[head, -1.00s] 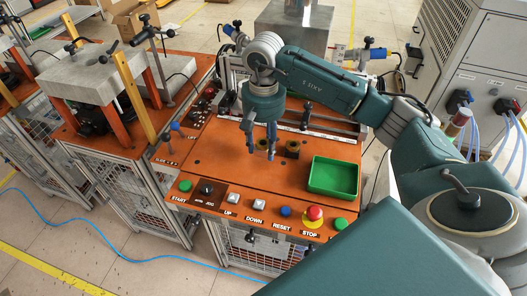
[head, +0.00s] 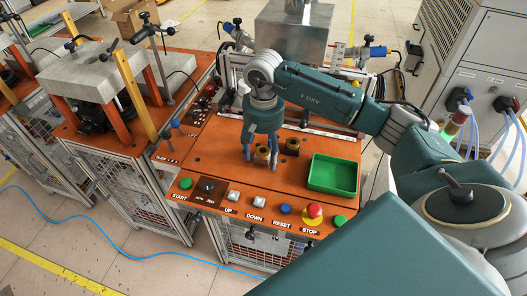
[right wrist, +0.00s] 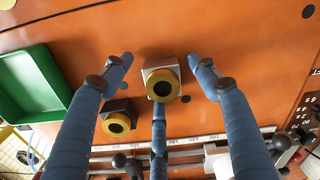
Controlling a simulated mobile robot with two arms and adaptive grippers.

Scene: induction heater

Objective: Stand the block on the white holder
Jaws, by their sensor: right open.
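Two small square pieces with yellow rings and dark round centres stand on the orange tabletop. The white-sided one (right wrist: 148,73), perhaps the white holder, also shows between my fingers in the head view (head: 262,154). The dark-sided one (right wrist: 117,118) stands beside it, to the right in the head view (head: 292,146). I cannot tell whether either ringed top is a separate block. My right gripper (head: 260,161) points down around the white-sided piece. Its fingers are spread, with visible gaps at both sides in the right wrist view (right wrist: 163,72). My left gripper is not in view.
A green tray (head: 333,175) lies right of the pieces. Buttons and a red stop knob (head: 314,211) line the front edge. A rail with fittings (head: 310,127) runs behind. Bare orange tabletop (head: 212,152) lies left of the gripper.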

